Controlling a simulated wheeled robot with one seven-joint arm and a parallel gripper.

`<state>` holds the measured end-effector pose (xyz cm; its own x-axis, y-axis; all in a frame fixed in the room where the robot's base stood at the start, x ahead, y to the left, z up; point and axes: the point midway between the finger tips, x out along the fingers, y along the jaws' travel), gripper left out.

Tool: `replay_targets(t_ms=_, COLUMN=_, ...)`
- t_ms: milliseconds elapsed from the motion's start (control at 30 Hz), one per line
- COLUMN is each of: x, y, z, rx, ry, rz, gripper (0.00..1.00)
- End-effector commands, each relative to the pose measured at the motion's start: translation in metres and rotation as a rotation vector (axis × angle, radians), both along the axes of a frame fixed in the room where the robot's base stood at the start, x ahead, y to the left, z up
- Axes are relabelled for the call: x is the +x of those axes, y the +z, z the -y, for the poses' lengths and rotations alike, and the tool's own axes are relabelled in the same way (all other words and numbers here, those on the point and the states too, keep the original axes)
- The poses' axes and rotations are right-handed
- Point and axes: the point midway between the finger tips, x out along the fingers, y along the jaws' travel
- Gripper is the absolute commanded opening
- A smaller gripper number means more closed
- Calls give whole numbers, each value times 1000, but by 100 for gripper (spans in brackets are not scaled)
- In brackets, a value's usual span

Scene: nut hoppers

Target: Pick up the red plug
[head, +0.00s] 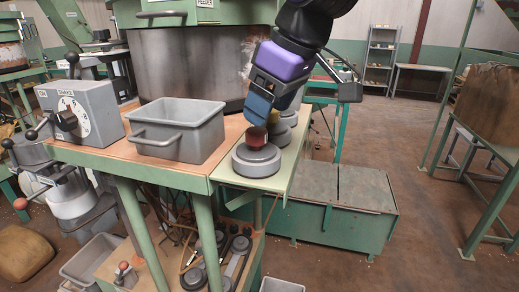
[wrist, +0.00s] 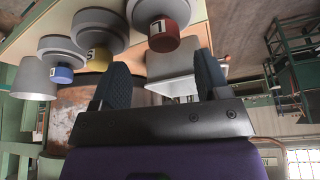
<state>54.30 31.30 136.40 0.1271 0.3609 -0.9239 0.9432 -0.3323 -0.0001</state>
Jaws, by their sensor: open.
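The red plug (head: 256,138) is a short dark red knob on a round grey stepped base (head: 257,162), at the front of a pale green ledge. In the wrist view the red plug (wrist: 163,37) bears a white label with a dark mark. My gripper (head: 259,106) is just above the red plug in the head view, tilted downward. In the wrist view my gripper (wrist: 162,80) is open, with nothing between its fingers. The red plug lies beyond the fingertips there, roughly in line with the gap. I cannot tell whether they touch.
In the wrist view, a yellow plug (wrist: 98,59) and a blue plug (wrist: 62,74) sit on similar grey bases in a row beside the red one. A grey bin (head: 178,132) and a dial box (head: 82,110) stand left of the ledge. Open floor lies to the right.

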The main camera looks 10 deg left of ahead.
Motion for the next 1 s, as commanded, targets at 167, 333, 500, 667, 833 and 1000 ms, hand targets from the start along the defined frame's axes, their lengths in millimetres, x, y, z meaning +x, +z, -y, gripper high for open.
replay_targets(t_ms=167, x=1, y=-10, z=-3, rx=-1, ry=-1, rz=-1, gripper=69)
replay_targets(t_ms=333, x=0, y=-30, z=-12, rx=-3, ry=0, rz=-2, gripper=69)
replay_targets(t_ms=500, x=2, y=-49, z=-20, rx=-1, ry=-2, rz=-1, gripper=69)
replay_targets(t_ms=667, x=3, y=-55, z=-22, rx=0, ry=-2, rz=0, gripper=69)
replay_targets(t_ms=833, x=3, y=-55, z=-22, rx=0, ry=-2, rz=0, gripper=69)
replay_targets(t_ms=1000, x=3, y=-55, z=-22, rx=0, ry=-2, rz=0, gripper=32)
